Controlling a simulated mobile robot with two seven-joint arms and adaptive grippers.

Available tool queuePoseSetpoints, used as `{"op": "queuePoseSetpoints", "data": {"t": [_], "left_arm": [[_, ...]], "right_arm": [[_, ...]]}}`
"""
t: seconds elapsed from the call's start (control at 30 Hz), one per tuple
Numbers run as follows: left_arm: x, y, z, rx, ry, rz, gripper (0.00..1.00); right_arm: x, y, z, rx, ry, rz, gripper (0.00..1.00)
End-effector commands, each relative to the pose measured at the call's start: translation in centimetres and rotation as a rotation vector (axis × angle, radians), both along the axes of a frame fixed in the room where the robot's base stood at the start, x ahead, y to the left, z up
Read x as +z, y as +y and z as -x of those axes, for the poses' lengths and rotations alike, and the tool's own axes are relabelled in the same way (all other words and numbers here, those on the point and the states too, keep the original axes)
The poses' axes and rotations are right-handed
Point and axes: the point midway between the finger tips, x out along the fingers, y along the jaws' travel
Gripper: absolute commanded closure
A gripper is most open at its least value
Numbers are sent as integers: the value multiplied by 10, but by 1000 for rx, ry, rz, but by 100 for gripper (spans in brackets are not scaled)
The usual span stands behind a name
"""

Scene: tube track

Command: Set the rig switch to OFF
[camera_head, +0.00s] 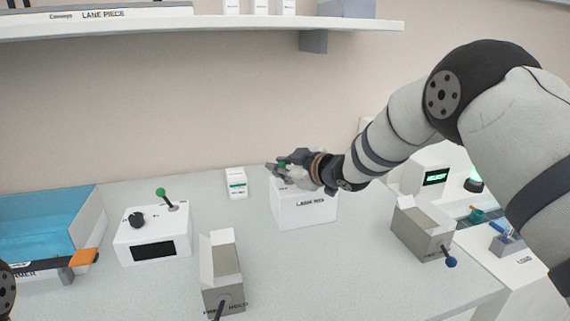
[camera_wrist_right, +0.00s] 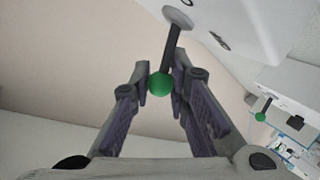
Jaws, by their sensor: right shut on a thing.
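A white box (camera_head: 303,211) with a blurred black label stands near the middle of the table. My right gripper (camera_head: 283,168) is over it, its arm coming in from the right. A green knob (camera_head: 282,164) shows between the fingers. In the right wrist view, the green knob (camera_wrist_right: 160,85) tops a dark lever (camera_wrist_right: 172,48) rising from a round base on a white surface. The right gripper (camera_wrist_right: 162,78) is shut on this knob. The lever leans, but its switch setting cannot be read. My left gripper is out of view.
A white unit (camera_head: 153,236) with a black dial and another green-tipped lever stands to the left. A blue tank (camera_head: 45,225) is at far left. Open grey boxes with levers stand in front (camera_head: 222,275) and at right (camera_head: 422,230). A shelf (camera_head: 200,25) hangs above.

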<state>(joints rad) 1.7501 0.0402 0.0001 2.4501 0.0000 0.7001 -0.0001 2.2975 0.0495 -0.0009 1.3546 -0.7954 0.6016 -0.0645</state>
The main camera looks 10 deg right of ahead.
Motion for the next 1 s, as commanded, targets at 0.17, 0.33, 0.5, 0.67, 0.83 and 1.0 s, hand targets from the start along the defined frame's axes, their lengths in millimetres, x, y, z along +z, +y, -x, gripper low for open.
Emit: {"op": "queuePoseSetpoints", "data": {"t": [0.17, 0.33, 0.5, 0.67, 0.83, 1.0], "left_arm": [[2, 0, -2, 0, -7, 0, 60], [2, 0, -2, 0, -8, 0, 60], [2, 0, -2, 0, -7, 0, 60], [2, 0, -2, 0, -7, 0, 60], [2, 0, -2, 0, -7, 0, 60], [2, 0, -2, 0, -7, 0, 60]], "right_arm": [[-1, 2, 0, 0, 0, 37, 100], [-2, 2, 0, 0, 0, 48, 100], [-2, 2, 0, 1, 1, 49, 100], [-3, 3, 0, 1, 2, 48, 77], [-2, 2, 0, 1, 0, 48, 62], [-2, 2, 0, 0, -1, 47, 62]]}}
